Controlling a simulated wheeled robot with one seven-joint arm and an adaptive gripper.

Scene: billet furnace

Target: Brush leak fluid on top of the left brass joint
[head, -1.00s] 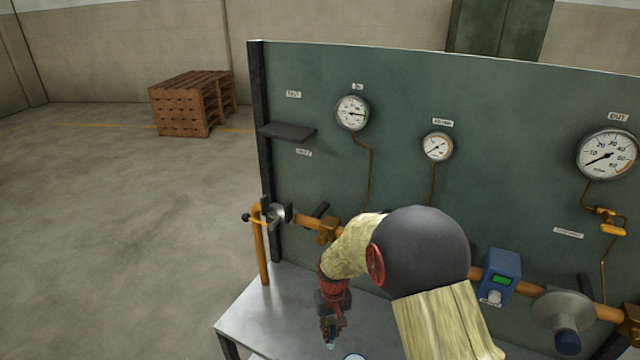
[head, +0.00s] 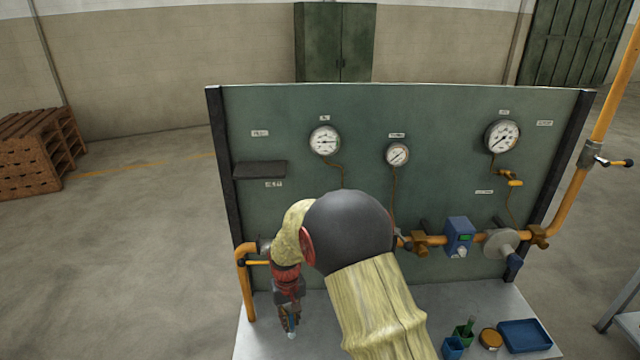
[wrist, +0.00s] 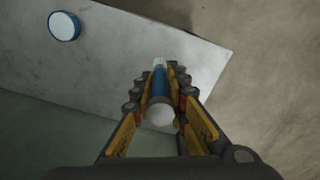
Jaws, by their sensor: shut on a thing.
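My gripper (head: 289,318) hangs low at the left end of the bench, pointing down, in front of the orange pipe. In the wrist view my gripper (wrist: 160,95) is shut on a slim blue brush (wrist: 160,86) with a white tip and a pale round end. Its tip shows just below the fingers in the head view. Brass joints sit on the pipe: one (head: 420,243) left of the blue meter, another (head: 539,237) at the right. The leftmost brass joint is hidden behind my arm. A white round pot with blue rim (wrist: 64,26) stands on the bench in the wrist view.
The green panel (head: 450,110) with gauges stands behind the pipe. A blue meter box (head: 459,236) and grey regulator (head: 499,243) sit on the pipe.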

